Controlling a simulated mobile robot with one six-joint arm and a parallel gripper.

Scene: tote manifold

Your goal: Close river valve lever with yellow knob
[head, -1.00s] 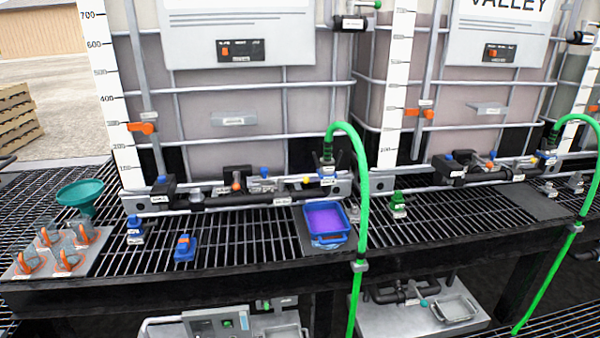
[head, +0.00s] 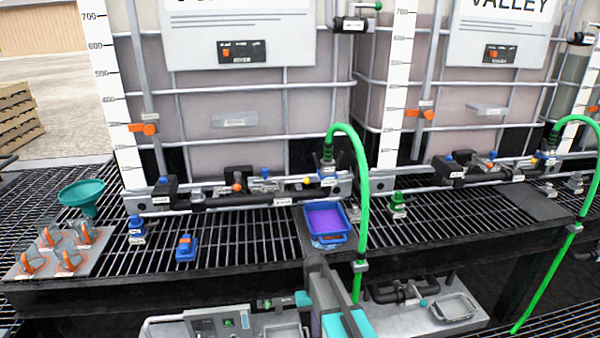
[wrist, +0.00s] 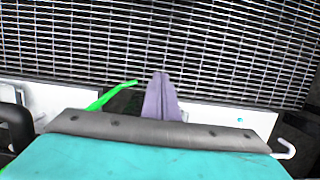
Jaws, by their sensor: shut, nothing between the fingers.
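The small yellow knob (head: 307,180) sits on the pipe manifold along the foot of the left tank in the head view. Its lever is too small to make out clearly. It is left of the blue fitting where the green hose (head: 361,200) joins. My gripper (head: 317,260) reaches up from the bottom of the head view, its grey fingers shut and empty. It is at the bench's front edge, well below and in front of the knob. In the wrist view, the shut fingers (wrist: 160,90) point toward metal grating; the knob is not seen there.
A blue tray with purple contents (head: 327,238) stands on the bench just beyond my gripper, with the green hose arching close at right. An orange knob (head: 237,187) and a blue knob (head: 264,172) share the left manifold. Another manifold (head: 465,170) serves the VALLEY tank.

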